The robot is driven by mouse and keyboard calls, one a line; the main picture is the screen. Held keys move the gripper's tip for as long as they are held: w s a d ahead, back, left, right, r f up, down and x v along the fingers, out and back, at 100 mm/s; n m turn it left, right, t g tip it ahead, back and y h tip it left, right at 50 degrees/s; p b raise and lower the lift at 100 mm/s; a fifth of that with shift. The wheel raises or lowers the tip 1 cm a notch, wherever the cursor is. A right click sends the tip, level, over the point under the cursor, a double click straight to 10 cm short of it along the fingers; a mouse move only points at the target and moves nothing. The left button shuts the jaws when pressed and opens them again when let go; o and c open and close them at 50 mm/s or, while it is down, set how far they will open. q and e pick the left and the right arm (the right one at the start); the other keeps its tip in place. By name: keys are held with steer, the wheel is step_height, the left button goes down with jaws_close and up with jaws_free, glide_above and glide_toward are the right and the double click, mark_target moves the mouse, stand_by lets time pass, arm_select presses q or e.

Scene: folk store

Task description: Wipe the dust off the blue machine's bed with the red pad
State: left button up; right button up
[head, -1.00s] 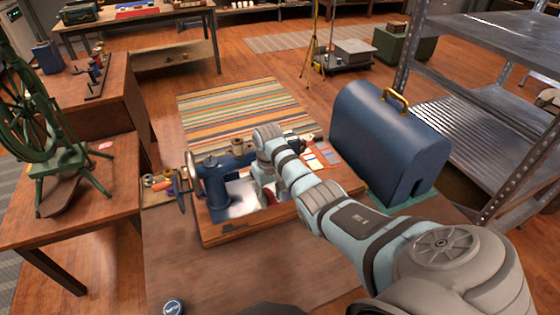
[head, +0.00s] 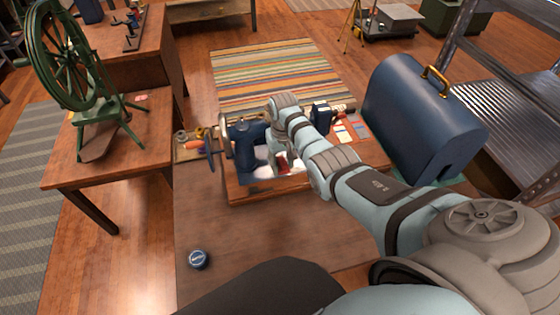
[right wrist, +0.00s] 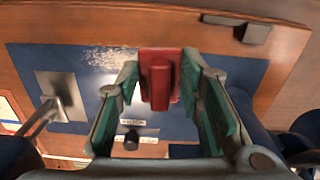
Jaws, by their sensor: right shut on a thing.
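The blue machine (head: 246,142) is a sewing machine set in a wooden base on the table. In the right wrist view its blue bed (right wrist: 30,60) shows from above, with a pale speckled dust patch (right wrist: 103,59) near its upper edge in the picture. My right gripper (right wrist: 160,66) is shut on the red pad (right wrist: 160,85) and holds it over the bed, to the right of the dust patch in that view. The red pad also shows in the head view (head: 284,169). Whether it touches the bed I cannot tell. My left gripper is not in view.
A large blue case (head: 415,110) with a brass handle stands right of the machine. A blue round tin (head: 198,259) sits on the table (head: 250,232) at front left, with bare wood around it. A green spinning wheel (head: 75,70) stands on a side table at the left.

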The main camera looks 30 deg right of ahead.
steer(key=shift+s+d+r+p, duration=0.1)
steer(key=shift+s+d+p, duration=0.15)
steer(key=shift+d, duration=0.4)
steer(key=shift+s+d+r+p, duration=0.1)
steer(key=shift+s+d+p, duration=0.1)
steer(key=shift+d, duration=0.45)
steer(key=shift+s+d+r, duration=0.1)
steer(key=shift+s+d, duration=0.05)
steer(key=shift+d, duration=0.3)
steer(key=shift+s+d+r, duration=0.1)
steer(key=shift+s+d, duration=0.05)
steer(key=shift+d, duration=0.25)
steer(key=shift+s+d+r, duration=0.2)
steer(key=shift+s+d, duration=0.1)
steer(key=shift+d, duration=0.1)
steer(key=shift+s+d+p, duration=0.2)
steer(key=shift+s+d, duration=0.05)
steer(key=shift+d, duration=0.75)
steer(key=shift+s+d+p, duration=0.15)
steer(key=shift+s+d, duration=0.1)
steer(key=shift+d, duration=0.75)
steer(key=shift+a, duration=0.1)
step_height(320, 180, up, 9)
steer(key=p, duration=0.9)
steer(key=shift+w+f+p, duration=0.15)
steer(key=shift+f+p, duration=0.05)
steer(key=shift+p, duration=0.15)
